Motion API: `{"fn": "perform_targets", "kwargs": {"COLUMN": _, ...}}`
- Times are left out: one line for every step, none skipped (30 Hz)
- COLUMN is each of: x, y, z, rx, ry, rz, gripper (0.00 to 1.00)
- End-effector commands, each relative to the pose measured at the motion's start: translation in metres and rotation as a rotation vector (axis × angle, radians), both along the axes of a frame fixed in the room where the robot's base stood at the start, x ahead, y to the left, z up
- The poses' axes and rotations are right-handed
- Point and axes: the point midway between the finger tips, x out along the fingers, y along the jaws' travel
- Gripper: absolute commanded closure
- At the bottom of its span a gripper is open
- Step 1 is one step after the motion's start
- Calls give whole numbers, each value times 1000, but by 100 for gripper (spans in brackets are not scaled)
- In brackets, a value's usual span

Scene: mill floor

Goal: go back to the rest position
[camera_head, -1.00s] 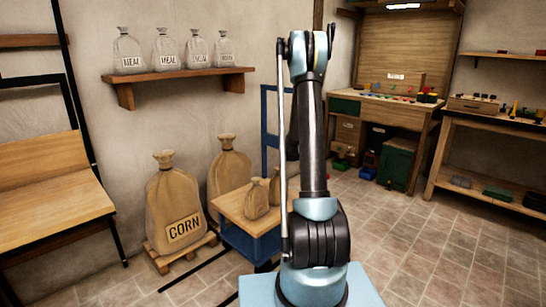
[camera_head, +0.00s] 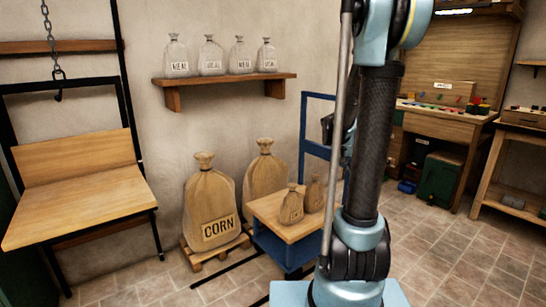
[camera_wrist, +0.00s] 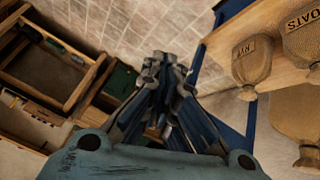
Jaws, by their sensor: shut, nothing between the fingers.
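My gripper (camera_wrist: 163,75) shows in the wrist view with its fingers together and nothing between them. It hangs in free air, with the tiled floor beyond it. In the head view my arm stands upright right of the middle, and the gripper is mostly hidden behind it; a dark part shows at its left side.
A blue cart (camera_head: 283,252) with a wooden top carries two small sacks (camera_head: 291,205). A corn sack (camera_head: 211,205) stands on a pallet (camera_head: 196,262). A wall shelf (camera_head: 225,82) holds several meal sacks. A wooden bench (camera_head: 80,205) is at left, a workbench (camera_head: 440,122) at right.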

Motion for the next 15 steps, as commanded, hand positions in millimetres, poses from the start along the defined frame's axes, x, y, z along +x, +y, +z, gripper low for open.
{"fn": "perform_targets", "kwargs": {"x": -14, "y": 6, "z": 3, "rx": 11, "ry": 14, "rz": 16, "gripper": 100}}
{"fn": "perform_targets", "kwargs": {"x": -21, "y": 9, "z": 4, "rx": 19, "ry": 21, "rz": 26, "gripper": 100}}
{"fn": "perform_targets", "kwargs": {"x": -31, "y": 13, "z": 6, "rx": 28, "ry": 32, "rz": 40, "gripper": 100}}
{"fn": "perform_targets", "kwargs": {"x": -38, "y": 17, "z": 7, "rx": 35, "ry": 39, "rz": 50, "gripper": 100}}
{"fn": "perform_targets", "kwargs": {"x": -45, "y": 20, "z": 8, "rx": 41, "ry": 47, "rz": 62, "gripper": 100}}
{"fn": "perform_targets", "kwargs": {"x": -55, "y": 24, "z": 9, "rx": 52, "ry": 57, "rz": 76, "gripper": 100}}
{"fn": "perform_targets", "kwargs": {"x": -62, "y": 27, "z": 9, "rx": 59, "ry": 65, "rz": 87, "gripper": 100}}
{"fn": "perform_targets", "kwargs": {"x": -70, "y": 30, "z": 10, "rx": 65, "ry": 73, "rz": 97, "gripper": 100}}
{"fn": "perform_targets", "kwargs": {"x": -79, "y": 35, "z": 10, "rx": 76, "ry": 83, "rz": 111, "gripper": 100}}
{"fn": "perform_targets", "kwargs": {"x": -86, "y": 38, "z": 10, "rx": 82, "ry": 91, "rz": 122, "gripper": 100}}
{"fn": "perform_targets", "kwargs": {"x": -94, "y": 41, "z": 10, "rx": 89, "ry": 98, "rz": 134, "gripper": 100}}
{"fn": "perform_targets", "kwargs": {"x": -103, "y": 45, "z": 10, "rx": 99, "ry": 107, "rz": 149, "gripper": 100}}
{"fn": "perform_targets", "kwargs": {"x": -111, "y": 48, "z": 10, "rx": 106, "ry": 114, "rz": 159, "gripper": 100}}
{"fn": "perform_targets", "kwargs": {"x": -118, "y": 51, "z": 9, "rx": 114, "ry": 121, "rz": 172, "gripper": 100}}
{"fn": "perform_targets", "kwargs": {"x": -128, "y": 55, "z": 8, "rx": 123, "ry": 130, "rz": 186, "gripper": 100}}
